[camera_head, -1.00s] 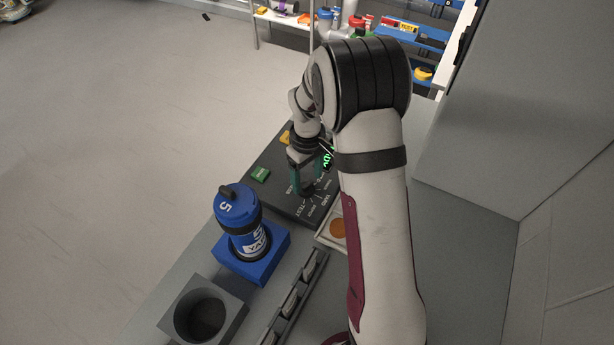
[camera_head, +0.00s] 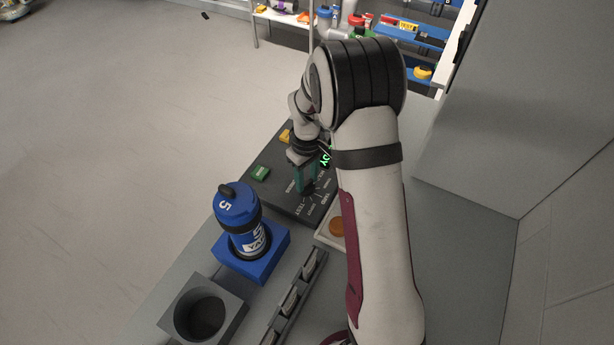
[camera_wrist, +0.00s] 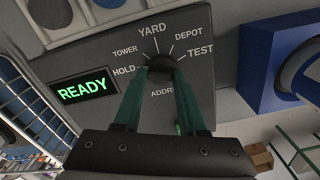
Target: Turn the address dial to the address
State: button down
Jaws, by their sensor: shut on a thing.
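The dark round address dial (camera_wrist: 163,64) shows in the wrist view on a dark panel (camera_wrist: 205,85). Tick marks fan around it to HOLD, TOWER, YARD, DEPOT and TEST. My gripper (camera_wrist: 162,78) has its teal fingers on either side of the dial, shut on it. I cannot tell which label the dial points at. A screen (camera_wrist: 86,88) on the panel reads READY in green. In the head view, my gripper (camera_head: 307,191) reaches down to the panel (camera_head: 275,192), with the dial mostly hidden. A blue canister (camera_head: 236,212) marked 5 and YARD stands upright in a blue holder (camera_head: 270,265).
A green button (camera_head: 260,173) and a yellow one (camera_head: 285,136) sit on the panel. An empty grey socket (camera_head: 232,300) and a slotted rail (camera_head: 298,290) are nearer. Stocked shelves (camera_head: 350,40) stand behind.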

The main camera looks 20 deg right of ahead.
jog(key=m, duration=0.5)
jog(key=shift+s, duration=0.1)
jog(key=m, duration=0.5)
jog(key=shift+s, duration=0.1)
jog(key=m, duration=0.5)
jog(key=shift+s+a+m, duration=0.1)
jog(key=shift+m, duration=0.3)
jog(key=shift+a+m, duration=0.1)
jog(key=shift+m, duration=2.4)
jog(key=shift+c, duration=2.3)
grip_release()
